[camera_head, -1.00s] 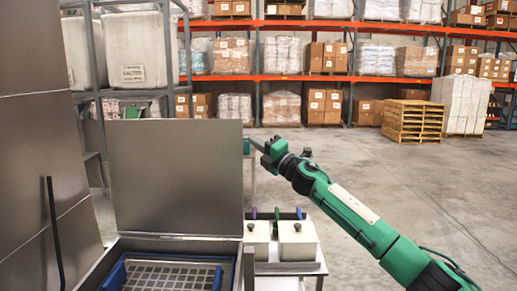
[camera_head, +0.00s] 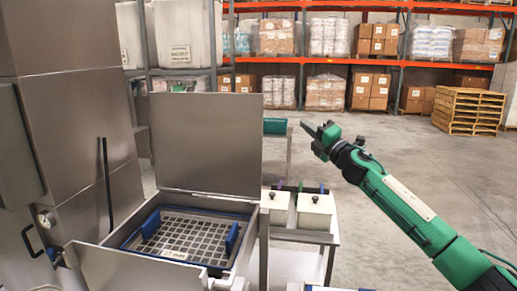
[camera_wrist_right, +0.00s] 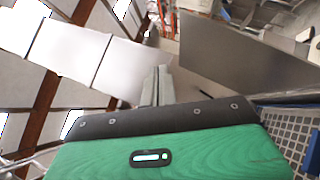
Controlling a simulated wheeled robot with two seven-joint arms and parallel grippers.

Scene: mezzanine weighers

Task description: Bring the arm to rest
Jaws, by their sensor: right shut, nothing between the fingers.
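My right arm is green and reaches up from the lower right in the head view. Its gripper (camera_head: 318,133) is raised in the air, to the right of the upright steel lid and above the white bins. In the right wrist view the fingers (camera_wrist_right: 156,84) stand together, shut with nothing between them. My left gripper is in neither view.
An open steel machine with an upright lid (camera_head: 207,143) holds a blue-handled grid basket (camera_head: 188,232). Two white lidded bins (camera_head: 314,211) stand on a steel cart beside it. A pallet stack (camera_head: 468,111) and loaded racks stand behind. The floor at right is clear.

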